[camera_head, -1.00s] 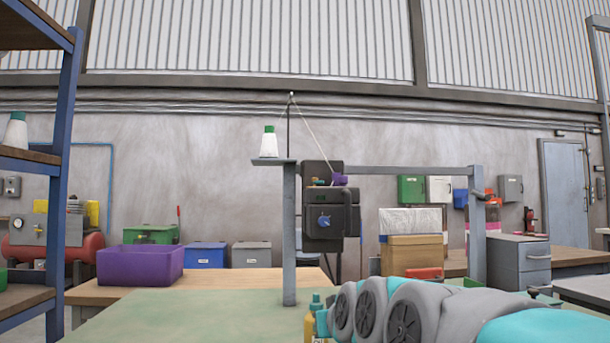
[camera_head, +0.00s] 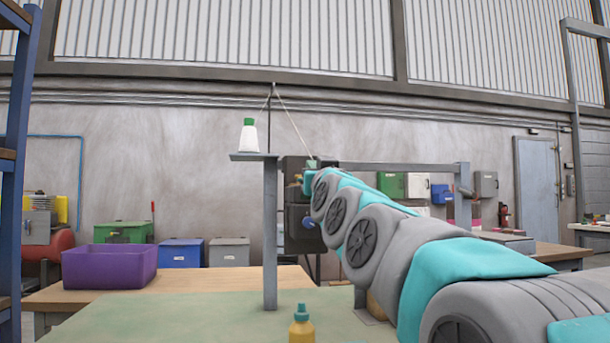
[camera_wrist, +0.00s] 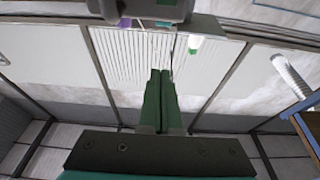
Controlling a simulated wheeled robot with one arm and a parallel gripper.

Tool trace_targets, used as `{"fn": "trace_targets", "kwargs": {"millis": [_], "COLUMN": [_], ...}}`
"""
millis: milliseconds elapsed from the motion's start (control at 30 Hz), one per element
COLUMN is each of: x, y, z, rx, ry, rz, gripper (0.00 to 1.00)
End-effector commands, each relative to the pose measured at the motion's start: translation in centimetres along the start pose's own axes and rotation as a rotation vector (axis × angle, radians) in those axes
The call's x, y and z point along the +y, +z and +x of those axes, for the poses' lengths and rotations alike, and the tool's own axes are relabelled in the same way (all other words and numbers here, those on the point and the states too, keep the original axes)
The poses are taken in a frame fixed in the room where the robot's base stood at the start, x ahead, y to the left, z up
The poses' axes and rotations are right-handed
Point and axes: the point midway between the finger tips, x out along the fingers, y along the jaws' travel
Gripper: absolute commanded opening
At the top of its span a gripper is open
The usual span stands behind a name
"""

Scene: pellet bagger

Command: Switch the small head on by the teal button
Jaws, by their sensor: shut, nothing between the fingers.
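The small head is a dark boxy unit (camera_head: 294,215) beside the grey post in the head view. My arm covers much of its right side, and a blue knob shows only in part. In the wrist view a grey body (camera_wrist: 135,12), apparently the head, crosses the top edge. A purple part (camera_wrist: 125,22) and a green part (camera_wrist: 165,23) are just below. My gripper (camera_wrist: 160,72) has its green fingers together, empty, pointing towards the head; contact is unclear.
A grey post (camera_head: 270,235) carries a small shelf with a white, green-topped cone (camera_head: 248,135). A yellow bottle with a teal cap (camera_head: 301,328) stands on the green table (camera_head: 190,325). A purple bin (camera_head: 110,265) is at left. A horizontal bar (camera_head: 410,168) runs behind my arm.

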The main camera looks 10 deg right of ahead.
Motion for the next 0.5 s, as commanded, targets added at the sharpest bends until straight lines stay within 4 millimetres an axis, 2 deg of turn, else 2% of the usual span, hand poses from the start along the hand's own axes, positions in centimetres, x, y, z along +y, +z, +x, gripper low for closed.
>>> {"fn": "trace_targets", "kwargs": {"millis": [167,500], "x": [0.0,0.0], "y": [0.1,0.3], "z": [0.9,5.3], "rx": [-0.002,-0.007], "ry": [0.000,-0.001], "rz": [0.000,0.000], "gripper": [0.00,0.00]}}
